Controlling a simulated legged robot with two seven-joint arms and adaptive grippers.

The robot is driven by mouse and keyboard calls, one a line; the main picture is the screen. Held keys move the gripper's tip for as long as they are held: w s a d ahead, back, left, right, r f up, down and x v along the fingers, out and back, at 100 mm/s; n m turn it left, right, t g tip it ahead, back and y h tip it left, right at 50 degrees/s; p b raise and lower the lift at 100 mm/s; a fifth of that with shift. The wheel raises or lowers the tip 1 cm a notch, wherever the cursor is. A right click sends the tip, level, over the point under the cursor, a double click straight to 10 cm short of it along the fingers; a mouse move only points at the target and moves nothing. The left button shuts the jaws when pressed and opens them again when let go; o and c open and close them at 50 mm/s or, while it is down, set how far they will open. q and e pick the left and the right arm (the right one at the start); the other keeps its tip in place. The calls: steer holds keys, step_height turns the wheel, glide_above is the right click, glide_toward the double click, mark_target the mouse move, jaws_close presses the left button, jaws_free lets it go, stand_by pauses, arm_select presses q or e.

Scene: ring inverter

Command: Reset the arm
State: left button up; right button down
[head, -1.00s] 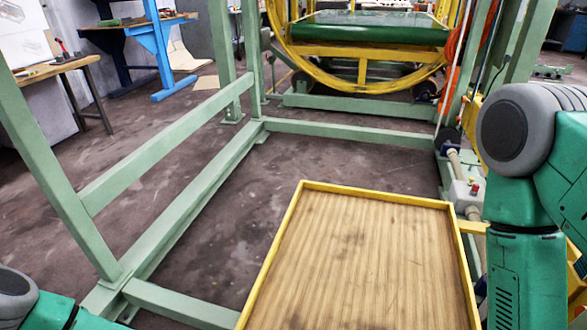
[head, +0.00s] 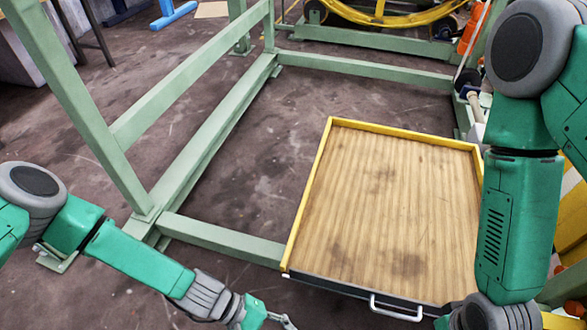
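My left arm is green and grey and reaches in from the left along the bottom edge. Its gripper (head: 286,321) is only partly in view, cut off by the bottom edge, and its finger opening cannot be made out. It is below and left of the tray's front edge. My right arm stands bent at the right, in front of the tray's right side. Its lower end reaches the bottom edge and its gripper is out of view.
A wooden-floored tray (head: 385,215) with yellow rims and a front handle (head: 397,308) lies ahead. A pale green metal frame (head: 215,130) surrounds the floor to its left and back. A yellow ring (head: 400,18) stands behind. Bare floor (head: 265,170) shows left of the tray.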

arm_select(q)
steer(key=s+a+r+m+y+p, duration=0.3)
steer(key=s+a+r+m+y, duration=0.15)
steer(key=s+a+y, duration=0.35)
steer(key=w+a+r+m+t+y+p, duration=0.1)
steer(key=w+a+r+t, duration=0.1)
steer(key=a+r, duration=0.3)
steer(key=w+a+r+m+t+y+p, duration=0.2)
steer(key=w+a+r, duration=0.1)
steer(key=a, duration=1)
steer(key=shift+r+p, duration=0.3)
steer(key=shift+r, duration=0.6)
steer(key=shift+m, duration=0.25)
